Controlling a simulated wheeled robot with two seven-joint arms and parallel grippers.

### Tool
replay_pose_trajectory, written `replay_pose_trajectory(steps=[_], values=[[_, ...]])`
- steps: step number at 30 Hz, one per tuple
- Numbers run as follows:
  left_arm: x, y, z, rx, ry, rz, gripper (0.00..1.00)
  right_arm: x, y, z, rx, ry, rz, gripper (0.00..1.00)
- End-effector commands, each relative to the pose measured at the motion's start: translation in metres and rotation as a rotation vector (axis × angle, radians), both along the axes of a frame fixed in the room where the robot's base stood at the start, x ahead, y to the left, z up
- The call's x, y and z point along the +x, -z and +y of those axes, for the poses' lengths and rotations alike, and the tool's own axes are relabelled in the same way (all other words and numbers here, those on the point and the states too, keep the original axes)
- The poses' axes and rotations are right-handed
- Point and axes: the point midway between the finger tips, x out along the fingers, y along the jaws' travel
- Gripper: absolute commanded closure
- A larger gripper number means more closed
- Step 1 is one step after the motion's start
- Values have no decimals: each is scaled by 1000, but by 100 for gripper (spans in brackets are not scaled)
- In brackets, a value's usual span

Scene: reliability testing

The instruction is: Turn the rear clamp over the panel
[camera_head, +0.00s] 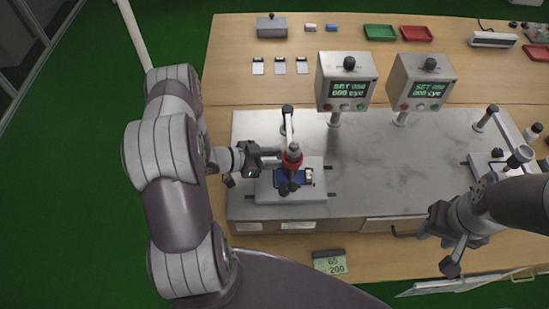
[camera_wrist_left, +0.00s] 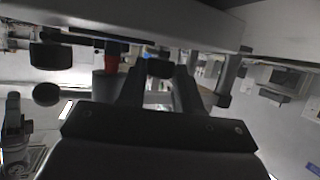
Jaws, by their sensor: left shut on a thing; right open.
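The blue panel (camera_head: 280,180) lies on a pale fixture block (camera_head: 263,193) under a press head with a red ring (camera_head: 292,160). My left gripper (camera_head: 272,157) reaches in from the left at the fixture's rear edge. It is shut on a small dark part, taken as the rear clamp; in the left wrist view a dark knob (camera_wrist_left: 159,68) shows between the fingertips of the left gripper (camera_wrist_left: 160,82). The press head and fingers hide most of the clamp, so its angle over the panel is unclear. My right gripper (camera_head: 446,248) is open and empty at the right front.
Two control boxes (camera_head: 347,80) (camera_head: 422,82) with green displays stand behind the metal plate (camera_head: 375,165). A second test station (camera_head: 490,162) is at the right. A green tray (camera_head: 380,32) and red tray (camera_head: 416,33) lie at the back. A small display (camera_head: 330,262) sits in front.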

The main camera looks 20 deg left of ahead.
Motion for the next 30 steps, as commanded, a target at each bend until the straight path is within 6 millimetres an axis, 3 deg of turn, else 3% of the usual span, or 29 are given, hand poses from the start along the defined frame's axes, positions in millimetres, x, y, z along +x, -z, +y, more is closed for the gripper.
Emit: replay_pose_trajectory(steps=[14,30], values=[[10,5,6,1,417,-5,96,0,38,0,0,0,0,57],[23,6,6,2,917,-3,97,0,96,0,0,0,0,57]])
